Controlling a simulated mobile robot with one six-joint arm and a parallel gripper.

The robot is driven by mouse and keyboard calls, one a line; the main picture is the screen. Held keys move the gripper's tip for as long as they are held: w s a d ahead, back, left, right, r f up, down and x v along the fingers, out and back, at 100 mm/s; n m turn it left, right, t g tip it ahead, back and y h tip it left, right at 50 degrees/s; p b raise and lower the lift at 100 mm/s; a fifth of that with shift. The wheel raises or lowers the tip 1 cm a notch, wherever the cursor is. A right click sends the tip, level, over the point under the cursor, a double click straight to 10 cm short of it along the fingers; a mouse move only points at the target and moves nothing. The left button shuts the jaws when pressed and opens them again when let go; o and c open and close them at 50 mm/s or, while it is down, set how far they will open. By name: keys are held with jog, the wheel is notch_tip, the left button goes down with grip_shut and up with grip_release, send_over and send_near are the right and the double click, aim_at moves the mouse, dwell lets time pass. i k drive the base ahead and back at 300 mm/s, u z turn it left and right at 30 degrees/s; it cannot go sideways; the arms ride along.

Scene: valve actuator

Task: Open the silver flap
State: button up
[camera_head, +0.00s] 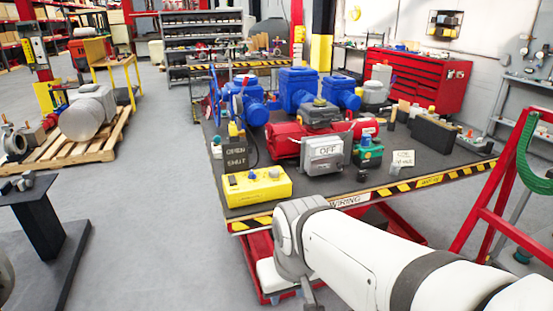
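The silver flap (323,152) is a grey metal cover marked OFF on the front of a red valve actuator (285,138). The actuator stands on the dark-topped workbench (215,160). The flap appears closed, lying against its housing. My white arm (350,255) reaches in from the lower right, in front of the bench and below the flap, apart from it. The arm bends down at its grey joint near the bench's front edge. My gripper cannot be made out in this view.
A yellow control box (257,187) with a blue knob sits at the bench's front left corner. A green-blue device (368,151) and a small sign (403,159) stand right of the flap. Blue actuators (298,90) stand behind. A red ladder (492,190) is at the right.

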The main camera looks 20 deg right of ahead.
aim_at(327, 165)
jog(key=u, duration=1.9)
jog(key=k, duration=1.15)
jog(key=z, duration=1.4)
jog(key=i, duration=1)
jog(key=z, duration=0.05)
